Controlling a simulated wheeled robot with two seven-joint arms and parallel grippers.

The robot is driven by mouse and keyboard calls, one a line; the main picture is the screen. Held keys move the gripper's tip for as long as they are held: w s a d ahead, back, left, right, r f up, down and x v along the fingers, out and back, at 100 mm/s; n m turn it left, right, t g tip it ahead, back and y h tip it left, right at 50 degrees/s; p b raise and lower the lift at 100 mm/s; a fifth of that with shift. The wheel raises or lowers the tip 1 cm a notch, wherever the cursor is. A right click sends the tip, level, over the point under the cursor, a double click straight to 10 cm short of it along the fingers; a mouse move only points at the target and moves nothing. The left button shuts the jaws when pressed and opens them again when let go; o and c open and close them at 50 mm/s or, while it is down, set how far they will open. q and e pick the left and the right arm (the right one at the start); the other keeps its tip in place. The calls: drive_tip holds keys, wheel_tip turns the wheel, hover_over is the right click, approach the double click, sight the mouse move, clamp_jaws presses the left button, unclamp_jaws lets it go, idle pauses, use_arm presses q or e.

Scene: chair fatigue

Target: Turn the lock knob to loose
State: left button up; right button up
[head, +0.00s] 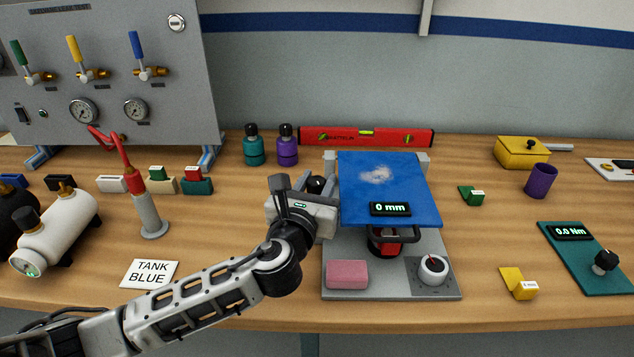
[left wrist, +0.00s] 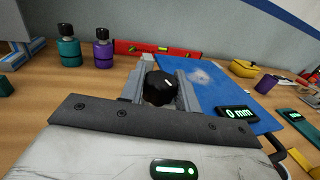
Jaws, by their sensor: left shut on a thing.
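A black faceted knob, likely the lock knob (head: 316,184), sits at the left side of the test stand (head: 400,288), beside the blue plate (head: 405,190). In the left wrist view the black knob (left wrist: 160,88) stands between the two grey fingers, with a small white mark on its top. My left gripper (head: 309,185) reaches in from the left and is shut on this knob. The knob's lower part is hidden by the gripper. I cannot read any loose or lock label. My right gripper is not in view.
A white dial (head: 433,268) and a pink block (head: 347,274) sit on the stand's front. A display on the blue plate reads 0 mm (head: 390,209). Teal (head: 254,148) and purple (head: 287,147) bottles and a red level (head: 365,137) stand behind.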

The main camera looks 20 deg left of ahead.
use_arm(q)
drive_tip(key=n+g+y, duration=0.1)
drive_tip(key=n+y, duration=0.2)
drive_tip(key=y, duration=0.2)
drive_tip(key=shift+d+n, duration=0.1)
drive_tip(key=shift+n, duration=0.3)
drive_tip(key=shift+n+g+y, duration=0.6)
drive_tip(key=shift+n+y, duration=0.2)
drive_tip(key=shift+y, duration=0.5)
drive_tip(key=shift+n+g+y, duration=0.6)
drive_tip(key=shift+n+y, duration=0.2)
drive_tip(key=shift+y, duration=0.5)
drive_tip(key=o, duration=1)
